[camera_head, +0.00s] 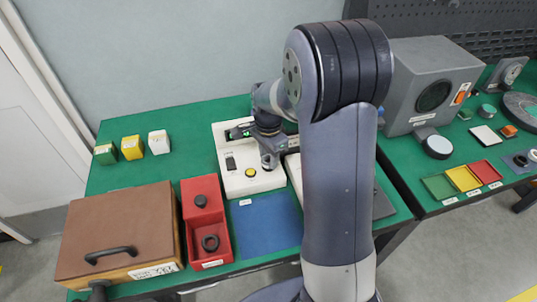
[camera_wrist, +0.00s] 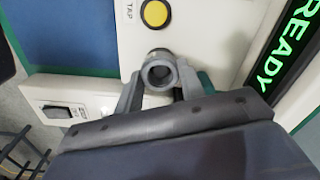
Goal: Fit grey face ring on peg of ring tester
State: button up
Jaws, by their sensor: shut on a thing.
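The ring tester (camera_head: 235,186) is a white box with a yellow TAP button (camera_head: 250,172) and a black switch. In the wrist view, its lit green display (camera_wrist: 285,50) reads READY. My gripper (camera_wrist: 160,80) is shut on the grey face ring (camera_wrist: 149,74), one finger on each side, over the tester's white face near the yellow button. A dark, round shape shows inside and just behind the ring. I cannot tell whether the ring is around the peg or above it. In the head view, my gripper (camera_head: 268,160) is at the tester's right side, and my arm hides part of it.
A blue mat (camera_head: 268,222) lies in front of the tester. Green, yellow and white blocks stand at the back left. A grey machine (camera_head: 405,85) stands on the right table.

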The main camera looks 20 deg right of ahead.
jog(key=shift+f, duration=0.25)
jog(key=o, duration=1.1)
jog(key=shift+c, duration=0.2)
notch_tip(320, 180, up, 7)
jog(key=p, duration=0.5)
